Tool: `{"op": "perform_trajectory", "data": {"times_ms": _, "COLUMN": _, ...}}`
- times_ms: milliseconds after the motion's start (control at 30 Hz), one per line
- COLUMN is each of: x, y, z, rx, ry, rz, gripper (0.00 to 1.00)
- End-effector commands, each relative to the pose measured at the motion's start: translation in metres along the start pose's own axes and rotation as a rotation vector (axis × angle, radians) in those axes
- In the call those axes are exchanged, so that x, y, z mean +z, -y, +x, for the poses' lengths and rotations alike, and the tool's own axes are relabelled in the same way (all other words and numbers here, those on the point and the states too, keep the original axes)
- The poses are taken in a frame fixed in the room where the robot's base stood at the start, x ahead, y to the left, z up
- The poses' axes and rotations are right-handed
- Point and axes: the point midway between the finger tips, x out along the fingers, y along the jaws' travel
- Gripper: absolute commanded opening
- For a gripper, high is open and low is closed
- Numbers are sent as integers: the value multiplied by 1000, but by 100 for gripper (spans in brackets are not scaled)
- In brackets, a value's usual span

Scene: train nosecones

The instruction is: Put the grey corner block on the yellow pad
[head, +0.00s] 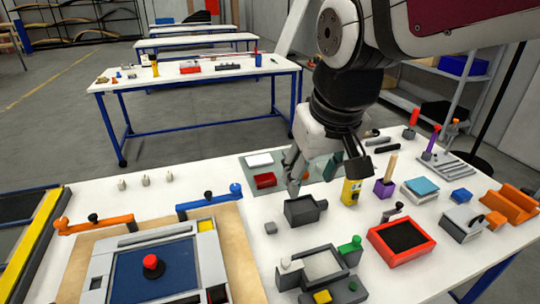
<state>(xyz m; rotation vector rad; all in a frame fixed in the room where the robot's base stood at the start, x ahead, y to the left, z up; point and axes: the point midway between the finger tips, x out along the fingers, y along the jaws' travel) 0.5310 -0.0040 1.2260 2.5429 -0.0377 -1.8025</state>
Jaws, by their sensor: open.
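A small grey block (271,228) lies on the white table, just right of the wooden board; it looks like the grey corner block, though it is too small to be sure. A yellow pad (206,225) sits at the far right corner of the fixture with the blue plate (152,270), and nothing rests on it. My gripper (326,176) hangs over the middle of the table, behind and right of the small block and well apart from it. Its fingers are spread, with nothing seen between them. A yellow square (322,297) also shows on a dark fixture at the front.
A dark grey box (302,210) stands between my gripper and the small block. Orange (95,224) and blue (208,202) clamp arms flank the fixture's back edge. A yellow canister (351,191) and a red tray (401,240) stand to the right. The table's back left is mostly clear.

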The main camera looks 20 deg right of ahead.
Motion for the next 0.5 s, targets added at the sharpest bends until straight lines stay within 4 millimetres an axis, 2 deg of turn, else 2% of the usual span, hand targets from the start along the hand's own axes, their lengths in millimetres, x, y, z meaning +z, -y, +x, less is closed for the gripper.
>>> {"op": "perform_trajectory", "data": {"times_ms": 33, "x": 15, "y": 0, "z": -10, "rx": -4, "ry": -30, "rz": 1, "gripper": 48}}
{"op": "perform_trajectory", "data": {"times_ms": 100, "x": 32, "y": 1, "z": -19, "rx": -10, "ry": -56, "rz": 3, "gripper": 48}}
{"op": "perform_trajectory", "data": {"times_ms": 233, "x": 58, "y": 1, "z": -28, "rx": -20, "ry": -97, "rz": 6, "gripper": 48}}
{"op": "perform_trajectory", "data": {"times_ms": 333, "x": 69, "y": 2, "z": -30, "rx": -25, "ry": -114, "rz": 6, "gripper": 48}}
{"op": "perform_trajectory", "data": {"times_ms": 400, "x": 73, "y": 2, "z": -31, "rx": -27, "ry": -119, "rz": 3, "gripper": 52}}
{"op": "perform_trajectory", "data": {"times_ms": 500, "x": 69, "y": 1, "z": -31, "rx": -18, "ry": -109, "rz": -26, "gripper": 52}}
